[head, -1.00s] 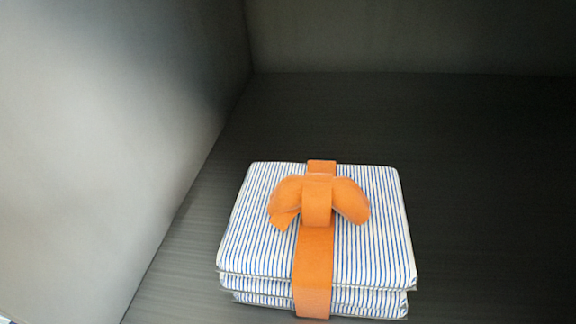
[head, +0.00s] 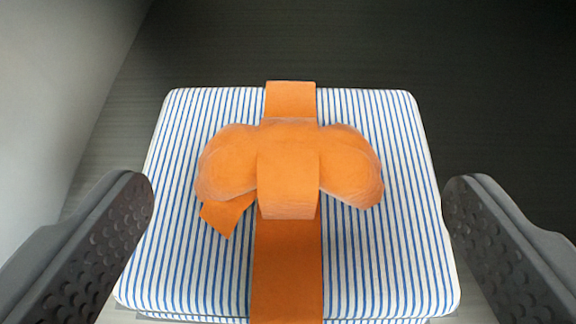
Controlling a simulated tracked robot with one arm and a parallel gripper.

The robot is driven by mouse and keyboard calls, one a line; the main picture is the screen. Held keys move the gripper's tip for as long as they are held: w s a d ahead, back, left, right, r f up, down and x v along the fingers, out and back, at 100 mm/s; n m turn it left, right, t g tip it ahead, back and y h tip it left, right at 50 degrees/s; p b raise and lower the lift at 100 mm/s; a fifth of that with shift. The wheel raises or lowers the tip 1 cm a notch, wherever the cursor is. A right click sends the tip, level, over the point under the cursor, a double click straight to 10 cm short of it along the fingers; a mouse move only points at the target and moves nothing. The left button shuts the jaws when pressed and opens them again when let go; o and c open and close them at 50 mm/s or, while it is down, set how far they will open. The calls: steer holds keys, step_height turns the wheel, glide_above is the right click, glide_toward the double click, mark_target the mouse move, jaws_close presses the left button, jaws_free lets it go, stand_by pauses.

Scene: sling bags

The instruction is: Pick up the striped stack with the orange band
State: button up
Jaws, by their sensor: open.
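The striped stack (head: 385,265) is folded cloth with blue and white stripes, lying flat in the middle of the head view. An orange band (head: 287,275) runs over it from front to back, tied in an orange bow (head: 290,170) on top. My gripper (head: 298,195) is open, with one dark finger at the stack's left side and the other at its right side. The fingers appear in front of the stack's edges, and I cannot tell whether they touch it. The lower layers of the stack are mostly hidden.
A pale wall (head: 65,75) stands close on the left, with a narrow strip of floor between it and the stack. The dark floor (head: 480,110) behind and to the right of the stack is clear.

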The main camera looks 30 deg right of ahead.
mark_target(285, 144)
steer(key=p+x, duration=0.1)
steer(key=x, duration=0.4)
steer(key=shift+w+a+r, duration=0.1)
steer(key=shift+w+r, duration=0.05)
steer(key=shift+w, duration=0.1)
steer(key=shift+r, duration=0.1)
steer(key=c, duration=1.7)
steer(key=shift+r, duration=0.15)
